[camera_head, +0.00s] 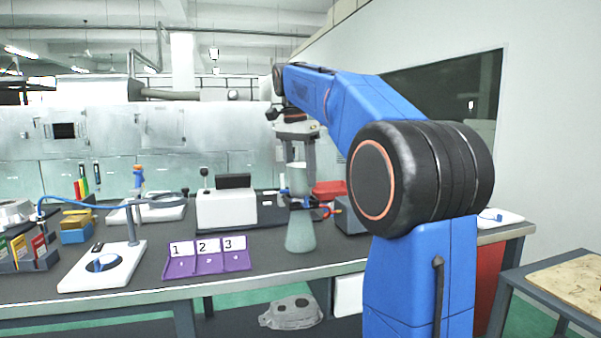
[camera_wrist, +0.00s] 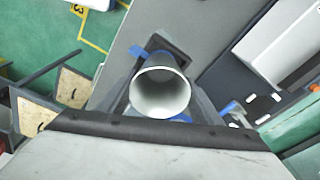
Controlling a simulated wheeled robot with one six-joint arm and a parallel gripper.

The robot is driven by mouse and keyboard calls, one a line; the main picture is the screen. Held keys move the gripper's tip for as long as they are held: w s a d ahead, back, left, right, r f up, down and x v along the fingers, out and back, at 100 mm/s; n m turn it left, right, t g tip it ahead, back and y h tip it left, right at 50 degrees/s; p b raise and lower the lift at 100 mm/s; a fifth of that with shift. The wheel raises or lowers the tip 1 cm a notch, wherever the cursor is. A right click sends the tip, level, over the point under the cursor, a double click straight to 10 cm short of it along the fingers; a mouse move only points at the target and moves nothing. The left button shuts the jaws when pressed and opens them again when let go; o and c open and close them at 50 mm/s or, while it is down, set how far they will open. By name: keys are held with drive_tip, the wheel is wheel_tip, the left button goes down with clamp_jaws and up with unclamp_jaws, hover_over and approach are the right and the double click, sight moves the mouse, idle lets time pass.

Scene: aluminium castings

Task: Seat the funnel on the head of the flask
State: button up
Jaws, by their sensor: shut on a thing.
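A white funnel (camera_head: 298,177) is in my gripper (camera_head: 298,187), upright, its wide mouth up. In the wrist view the round mouth of the funnel (camera_wrist: 160,93) faces the camera, between the two fingers of my gripper (camera_wrist: 161,82). The pale green conical flask (camera_head: 300,234) stands upright on the dark bench, below the funnel and roughly in line with it in the head view. The funnel's lower end and the flask's head are partly hidden by blue and red-orange parts there, so I cannot tell whether they touch. The wrist view does not show the flask.
A white box-shaped device (camera_head: 226,209) stands left of the flask. A purple numbered holder (camera_head: 207,263) and a white-based ring stand (camera_head: 103,272) are further left. A red tray (camera_head: 330,189) is behind at right. Bare bench lies between purple holder and flask.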

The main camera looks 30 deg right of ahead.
drive_tip(key=shift+f, duration=0.55)
drive_tip(key=o, duration=1.2)
wheel_tip(320, 180, up, 12)
drive_tip(key=a, duration=0.1)
drive_tip(key=shift+a, duration=0.25)
drive_tip(key=shift+s+f, duration=0.15)
